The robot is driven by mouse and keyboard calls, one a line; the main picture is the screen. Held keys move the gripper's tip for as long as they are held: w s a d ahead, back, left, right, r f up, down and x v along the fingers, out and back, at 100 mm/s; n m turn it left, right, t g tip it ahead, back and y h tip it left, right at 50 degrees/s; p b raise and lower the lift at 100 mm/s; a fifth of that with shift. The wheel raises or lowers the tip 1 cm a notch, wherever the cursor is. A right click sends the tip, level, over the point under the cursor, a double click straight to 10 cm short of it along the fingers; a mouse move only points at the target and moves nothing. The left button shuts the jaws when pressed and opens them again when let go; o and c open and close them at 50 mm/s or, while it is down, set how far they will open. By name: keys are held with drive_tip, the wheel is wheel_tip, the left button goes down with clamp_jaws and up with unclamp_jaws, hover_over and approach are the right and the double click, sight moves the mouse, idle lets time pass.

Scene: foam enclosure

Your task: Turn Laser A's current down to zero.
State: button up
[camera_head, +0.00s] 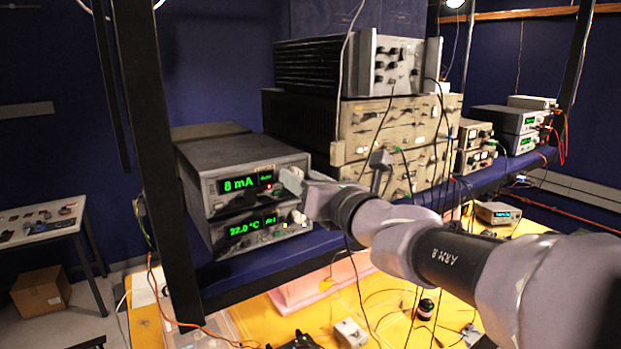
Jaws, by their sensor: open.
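The upper controller box (238,155) on the shelf at centre left has a green display (238,184) reading 8 mA. A small red light shows beside the display. Under it, a lower controller box (215,238) has a green display (245,228) reading about 22.0 °C. I cannot read a Laser A label on either. My gripper (290,182) is open at the right end of the upper box's front panel. It hides that part of the panel, so I cannot tell whether its fingers are around a knob or touching one.
A stack of beige instruments (385,125) stands right of the boxes, with cables hanging in front. A dark shelf post (152,150) rises close on the left. Below lies a yellow bench top (375,305) with a pink block (310,288) and loose parts.

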clamp_jaws()
drive_tip(key=shift+f+b, duration=0.1)
drive_tip(key=shift+b, duration=0.3)
drive_tip(key=shift+n+b, duration=8.5)
drive_tip(key=shift+b, duration=0.6)
